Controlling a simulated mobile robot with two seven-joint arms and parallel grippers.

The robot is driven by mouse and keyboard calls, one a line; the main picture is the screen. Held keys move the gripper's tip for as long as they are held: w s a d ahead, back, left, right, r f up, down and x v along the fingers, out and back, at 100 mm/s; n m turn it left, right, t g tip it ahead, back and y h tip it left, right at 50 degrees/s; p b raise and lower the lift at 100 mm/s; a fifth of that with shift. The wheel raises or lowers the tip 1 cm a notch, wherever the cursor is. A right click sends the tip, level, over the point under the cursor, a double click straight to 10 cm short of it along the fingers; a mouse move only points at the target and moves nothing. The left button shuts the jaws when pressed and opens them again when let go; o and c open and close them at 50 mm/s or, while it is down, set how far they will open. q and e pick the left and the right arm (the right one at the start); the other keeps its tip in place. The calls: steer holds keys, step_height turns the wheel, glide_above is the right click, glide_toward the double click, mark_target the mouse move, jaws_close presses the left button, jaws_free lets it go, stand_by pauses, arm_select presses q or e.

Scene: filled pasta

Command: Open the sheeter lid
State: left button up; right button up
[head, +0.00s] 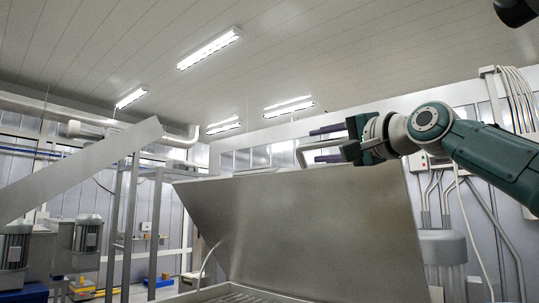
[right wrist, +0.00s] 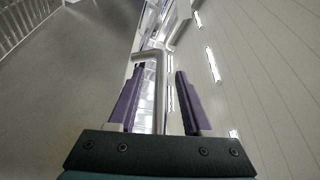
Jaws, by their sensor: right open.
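The sheeter lid (head: 320,235) is a large grey metal panel that stands raised and tilted above the machine in the head view. Its smooth face also fills the left of the right wrist view (right wrist: 75,85). A bent tube handle (head: 303,152) sticks up at the lid's upper edge. My right gripper (head: 316,145) is at this handle, with its purple fingers apart. In the right wrist view the handle (right wrist: 160,95) runs between the open fingers (right wrist: 159,70), with gaps visible on both sides. My left gripper is not in view.
A slatted metal grid (head: 240,294) lies at the lid's lower edge. A slanted metal panel (head: 85,165) and a frame (head: 128,220) stand at the left. A grey motor-like cylinder (head: 442,255) and cables are at the right. Open air lies above the lid.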

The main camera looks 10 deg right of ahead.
steer(key=b+v, duration=0.5)
steer(key=v, duration=0.5)
steer(key=shift+b, duration=0.35)
